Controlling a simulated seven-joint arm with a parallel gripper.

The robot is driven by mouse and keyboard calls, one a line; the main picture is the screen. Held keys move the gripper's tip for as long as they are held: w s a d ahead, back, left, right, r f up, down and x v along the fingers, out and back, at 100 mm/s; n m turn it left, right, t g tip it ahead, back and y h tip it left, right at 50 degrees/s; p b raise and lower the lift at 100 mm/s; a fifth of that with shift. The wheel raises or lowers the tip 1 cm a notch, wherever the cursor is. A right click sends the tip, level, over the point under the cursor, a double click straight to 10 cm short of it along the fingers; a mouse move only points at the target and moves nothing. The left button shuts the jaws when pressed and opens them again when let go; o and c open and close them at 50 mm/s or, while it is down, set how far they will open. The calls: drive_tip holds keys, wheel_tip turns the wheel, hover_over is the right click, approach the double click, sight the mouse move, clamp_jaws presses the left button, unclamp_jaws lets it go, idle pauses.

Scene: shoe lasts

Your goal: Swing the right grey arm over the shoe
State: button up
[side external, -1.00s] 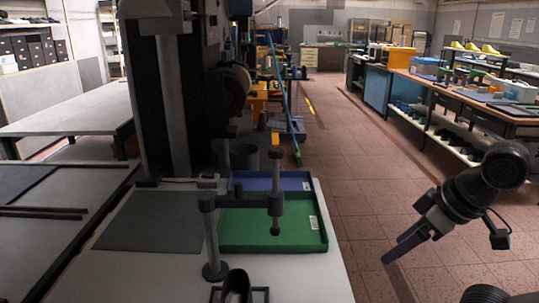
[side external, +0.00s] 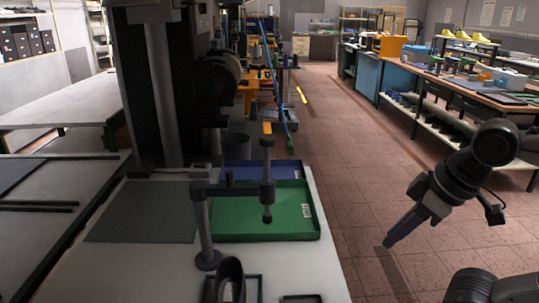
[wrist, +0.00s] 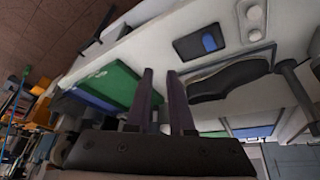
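One grey swing arm (side external: 240,187) shows in the side view. It reaches right from a grey post (side external: 204,235) and carries an upright rod (side external: 267,170) at its end, over the green tray. The dark shoe (side external: 230,282) stands in front of the post, cut off by the bottom edge; the arm is not over it. The shoe also shows in the wrist view (wrist: 230,80). My gripper (side external: 388,243) is right of the table, clear of arm and shoe. In the wrist view its two fingers (wrist: 159,75) stand slightly apart with nothing between them.
A green tray (side external: 306,228) and a blue tray (side external: 250,164) lie behind the arm. A grey mat (side external: 140,218) lies left. A dark tray with a blue item (wrist: 200,42) lies near the shoe. A tall machine stands behind the table. The floor to the right is open.

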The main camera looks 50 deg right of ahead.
drive_tip(key=w+a+r+n, duration=0.1)
drive_tip(key=r, duration=0.2)
drive_tip(key=w+a+r+n+g+y, duration=0.1)
drive_tip(key=w+r, duration=0.1)
drive_tip(key=r, duration=0.2)
drive_tip(key=w+a+r+n+y, duration=0.1)
drive_tip(key=w+r, duration=0.1)
drive_tip(key=r, duration=0.1)
drive_tip(key=shift+a+r+n, duration=0.2)
drive_tip(key=shift+r+n, duration=0.05)
drive_tip(key=shift+n, duration=0.05)
clamp_jaws()
drive_tip(key=w+d+r+n+g+y, duration=0.1)
drive_tip(key=w+d+r+n+y, duration=0.15)
drive_tip(key=w, duration=0.75)
drive_tip(key=w+d+r+n+g+y, duration=0.1)
drive_tip(key=w+d+r+g+y, duration=0.2)
drive_tip(key=w, duration=0.6)
drive_tip(key=w+d+f+m+t, duration=0.1)
drive_tip(key=w+d+f+m, duration=0.1)
drive_tip(key=w+d+f, duration=0.35)
drive_tip(key=s+a+f, duration=0.1)
drive_tip(key=a+f, duration=0.5)
drive_tip(key=a, duration=0.2)
drive_tip(key=shift+a+f+h, duration=0.25)
drive_tip(key=shift+f+h, duration=0.1)
drive_tip(key=shift+f, duration=0.05)
